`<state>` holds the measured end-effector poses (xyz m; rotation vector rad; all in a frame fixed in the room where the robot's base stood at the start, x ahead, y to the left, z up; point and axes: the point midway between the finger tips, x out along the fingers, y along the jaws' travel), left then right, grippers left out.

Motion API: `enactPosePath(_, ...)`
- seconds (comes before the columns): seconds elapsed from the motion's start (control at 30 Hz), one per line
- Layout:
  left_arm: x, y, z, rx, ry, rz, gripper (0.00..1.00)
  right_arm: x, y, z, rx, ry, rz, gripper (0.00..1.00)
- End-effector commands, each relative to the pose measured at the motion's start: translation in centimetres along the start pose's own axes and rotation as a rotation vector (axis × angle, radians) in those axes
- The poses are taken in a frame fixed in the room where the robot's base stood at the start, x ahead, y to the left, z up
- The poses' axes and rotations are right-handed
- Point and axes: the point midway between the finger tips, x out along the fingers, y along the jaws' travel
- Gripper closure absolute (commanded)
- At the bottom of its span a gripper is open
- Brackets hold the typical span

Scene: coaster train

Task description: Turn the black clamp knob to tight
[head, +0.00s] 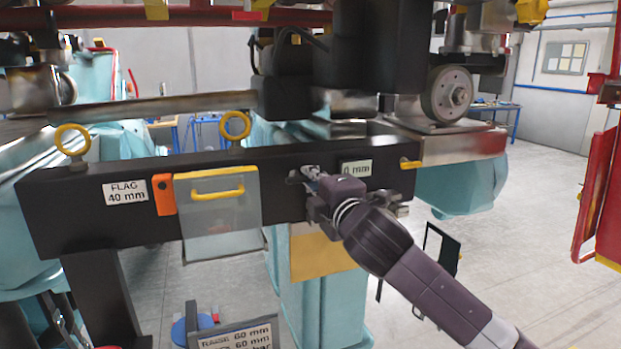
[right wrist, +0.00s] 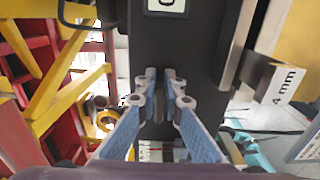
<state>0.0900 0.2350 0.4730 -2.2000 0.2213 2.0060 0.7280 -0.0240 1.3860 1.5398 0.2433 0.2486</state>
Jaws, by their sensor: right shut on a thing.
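My right gripper (head: 312,178) reaches in from the lower right to the front face of the black beam (head: 90,217). It is just left of the "0 mm" label (head: 356,168). In the right wrist view its two blue fingers (right wrist: 163,92) are closed in on a small dark part, the black clamp knob (right wrist: 158,104), against the dark beam face. The fingers and wrist hide most of the knob, and its turn angle cannot be read. My left gripper is not in view.
Left of my right gripper, a clear flap with a yellow handle (head: 218,193) and an orange latch (head: 163,195) hang on the beam. Yellow eye rings (head: 235,125) stand on top. A yellow handle (head: 411,164) is to the right. A red frame (head: 600,190) stands far right.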

Motion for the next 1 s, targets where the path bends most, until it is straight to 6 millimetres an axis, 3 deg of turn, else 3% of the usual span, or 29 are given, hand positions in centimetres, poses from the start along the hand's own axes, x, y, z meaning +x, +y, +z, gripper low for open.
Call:
enactPosePath(0.57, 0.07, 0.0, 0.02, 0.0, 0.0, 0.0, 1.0, 0.02, -0.29, -0.01, 0.034, 0.0, -0.004, 1.0)
enactPosePath(0.6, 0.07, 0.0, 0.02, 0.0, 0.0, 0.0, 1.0, 0.02, -0.29, -0.01, 0.034, 0.0, -0.004, 0.9)
enactPosePath(0.73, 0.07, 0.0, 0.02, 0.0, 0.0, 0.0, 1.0, 0.01, -0.26, -0.01, 0.033, 0.0, -0.004, 0.76)
enactPosePath(1.0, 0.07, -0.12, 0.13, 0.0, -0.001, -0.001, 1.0, -0.01, -0.15, 0.0, 0.032, 0.0, -0.002, 0.74)
